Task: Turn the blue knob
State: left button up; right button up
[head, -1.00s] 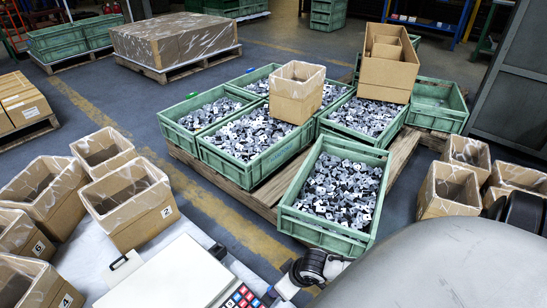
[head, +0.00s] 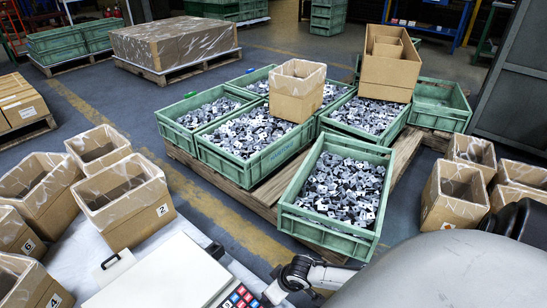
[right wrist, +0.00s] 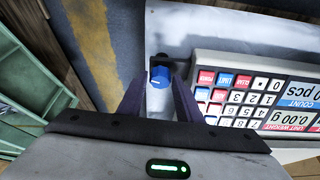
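The blue knob (right wrist: 160,76) shows in the right wrist view, on a dark mount beside the scale's keypad. My right gripper (right wrist: 159,84) is open. Its two purple fingers stand to the left and right of the knob, with a gap on each side, and the knob lies at the level of the fingertips. I cannot tell how deep the knob sits between them. In the head view my right arm comes in at the bottom centre, by the scale's edge, and the knob cannot be made out clearly there. My left gripper is not in view.
The scale (head: 165,275) with its keypad (right wrist: 240,97) lies right beside the knob. Lined cartons (head: 128,205) stand at the left. Green crates (head: 330,233) of stamped parts stand on a wooden pallet (head: 262,203) ahead. More cartons (head: 455,200) are at the right.

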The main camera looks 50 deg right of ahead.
jog(key=c, duration=0.6)
jog(key=shift+n, duration=0.3)
jog(key=n, duration=0.1)
jog(key=n+y, duration=0.1)
jog(key=n, duration=0.1)
jog(key=shift+w+d+n+y+b, duration=0.1)
jog(key=shift+d+n+y+b, duration=0.1)
jog(key=shift+n+y+b, duration=0.15)
jog(key=n+y+b, duration=0.1)
jog(key=n, duration=0.1)
jog(key=shift+n+g, duration=0.35)
jog(key=shift+g, duration=0.05)
jog(key=shift+d+n, duration=0.1)
jog(key=shift+n, duration=0.8)
jog(key=n+g+y, duration=0.1)
jog(key=n, duration=0.1)
jog(key=n+g, duration=0.1)
jog(key=n, duration=0.2)
jog(key=shift+w+y, duration=0.2)
jog(key=shift+y, duration=0.15)
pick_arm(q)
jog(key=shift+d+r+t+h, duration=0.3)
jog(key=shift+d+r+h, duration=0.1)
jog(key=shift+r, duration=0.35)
pick_arm(e)
jog(key=n+g, duration=0.2)
jog(key=n, duration=0.3)
jog(key=shift+w, duration=0.1)
